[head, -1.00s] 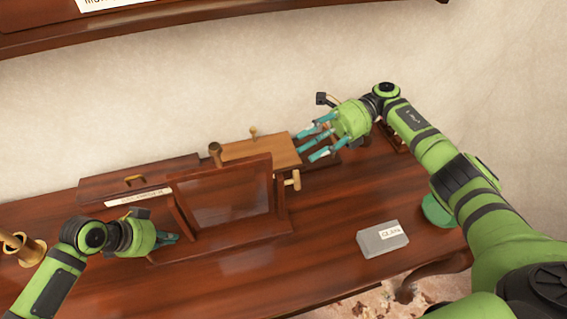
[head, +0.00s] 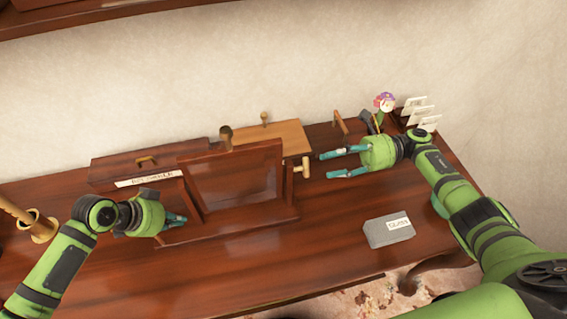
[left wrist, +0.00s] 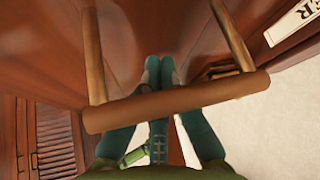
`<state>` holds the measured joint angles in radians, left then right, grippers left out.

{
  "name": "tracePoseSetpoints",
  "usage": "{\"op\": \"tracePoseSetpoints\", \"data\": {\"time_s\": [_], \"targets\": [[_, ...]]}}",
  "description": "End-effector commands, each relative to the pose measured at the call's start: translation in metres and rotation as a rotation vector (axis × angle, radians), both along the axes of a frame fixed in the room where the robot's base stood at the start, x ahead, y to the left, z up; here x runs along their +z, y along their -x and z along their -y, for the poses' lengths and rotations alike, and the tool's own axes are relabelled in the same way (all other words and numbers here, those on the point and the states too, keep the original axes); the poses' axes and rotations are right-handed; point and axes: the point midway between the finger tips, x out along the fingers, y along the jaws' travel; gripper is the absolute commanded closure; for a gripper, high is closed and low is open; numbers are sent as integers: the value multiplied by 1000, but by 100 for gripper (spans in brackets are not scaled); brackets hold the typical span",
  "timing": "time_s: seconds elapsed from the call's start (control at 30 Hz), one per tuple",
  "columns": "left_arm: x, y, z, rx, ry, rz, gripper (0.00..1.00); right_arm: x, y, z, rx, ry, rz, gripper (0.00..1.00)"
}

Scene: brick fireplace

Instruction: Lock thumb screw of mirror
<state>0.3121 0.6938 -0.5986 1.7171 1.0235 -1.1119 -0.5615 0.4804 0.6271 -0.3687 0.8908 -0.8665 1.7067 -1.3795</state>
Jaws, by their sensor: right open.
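The mirror (head: 240,183) stands on the desk in a dark wooden frame. Its light wooden thumb screw (head: 303,167) sticks out of the right side. My right gripper (head: 326,165) is open and empty just right of the thumb screw, fingers pointing left towards it and apart from it. My left gripper (head: 184,219) is at the mirror's lower left side. In the left wrist view, its teal fingertips (left wrist: 159,68) are together with nothing visible between them. A wooden bar (left wrist: 175,103) crosses in front of those fingers and partly hides them. No left thumb screw is clearly visible.
A labelled dark box (head: 120,172) and a lighter wooden box (head: 275,135) stand behind the mirror. A grey block (head: 389,231) lies at the front right. A brass stand (head: 38,227) is at far left. A flower (head: 384,102) and card rack (head: 418,112) are at back right.

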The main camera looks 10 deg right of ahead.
Motion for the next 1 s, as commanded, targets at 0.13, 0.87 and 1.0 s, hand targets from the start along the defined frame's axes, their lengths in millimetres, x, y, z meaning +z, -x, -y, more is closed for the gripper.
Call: {"op": "tracePoseSetpoints", "data": {"time_s": [0.13,0.87,1.0], "targets": [[0,0,0,0,-1,-1,100,0,1,-31,4,-2,0,56],[0,0,-1,1,-1,0,100,0,0,-69,0,0,-1,92],[0,0,-1,1,0,1,100,0,0,-69,0,0,-1,100]]}}
